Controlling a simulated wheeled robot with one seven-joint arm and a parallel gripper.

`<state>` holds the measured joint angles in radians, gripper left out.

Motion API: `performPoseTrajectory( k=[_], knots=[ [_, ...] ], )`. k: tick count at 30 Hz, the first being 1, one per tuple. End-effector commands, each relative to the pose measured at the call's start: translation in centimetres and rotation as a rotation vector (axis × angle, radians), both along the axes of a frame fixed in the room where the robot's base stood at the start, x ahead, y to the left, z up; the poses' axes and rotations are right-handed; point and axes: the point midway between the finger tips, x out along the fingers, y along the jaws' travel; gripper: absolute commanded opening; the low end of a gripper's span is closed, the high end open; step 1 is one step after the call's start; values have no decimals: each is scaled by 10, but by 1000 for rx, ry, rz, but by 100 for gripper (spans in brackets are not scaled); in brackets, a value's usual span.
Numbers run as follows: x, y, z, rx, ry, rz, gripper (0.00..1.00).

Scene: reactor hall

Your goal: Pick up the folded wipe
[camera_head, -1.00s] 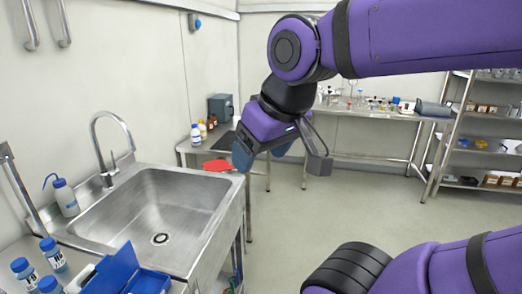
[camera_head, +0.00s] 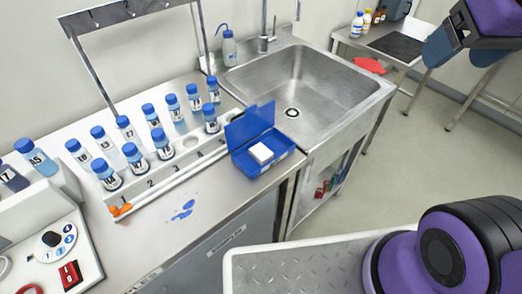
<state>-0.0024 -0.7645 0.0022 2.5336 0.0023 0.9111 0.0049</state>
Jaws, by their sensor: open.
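A small white block-shaped item, which looks like the folded wipe (camera_head: 261,153), lies in an open blue box (camera_head: 247,167) on the steel counter, just left of the sink. The box's lid stands raised at the back. My gripper (camera_head: 466,50) is at the upper right edge of the view, partly cut off. It is open and far from the box, up and to the right, with nothing seen between its fingers.
A rack (camera_head: 165,173) of blue-capped bottles stands left of the box. Blue spill spots (camera_head: 183,210) mark the counter in front. The steel sink (camera_head: 305,85) is to the right. A red cloth-like item (camera_head: 368,65) lies on the far bench. Open floor (camera_head: 420,150) is at right.

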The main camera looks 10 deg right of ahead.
Motion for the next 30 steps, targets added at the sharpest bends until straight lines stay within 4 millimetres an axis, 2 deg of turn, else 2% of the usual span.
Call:
performPoseTrajectory(
  k=[9, 10, 14, 17, 23, 30],
  knots=[
    [0, 0, 0, 0, 0, 0, 73],
    [0, 0, 0, 0, 0, 0, 78],
    [5, 2, -1, 1, 9, 11, 79],
    [18, 7, -5, 5, 31, 38, 79],
    [60, 31, -24, 12, 101, 130, 79],
    [108, 71, -61, 5, 186, 242, 79]
  ],
)
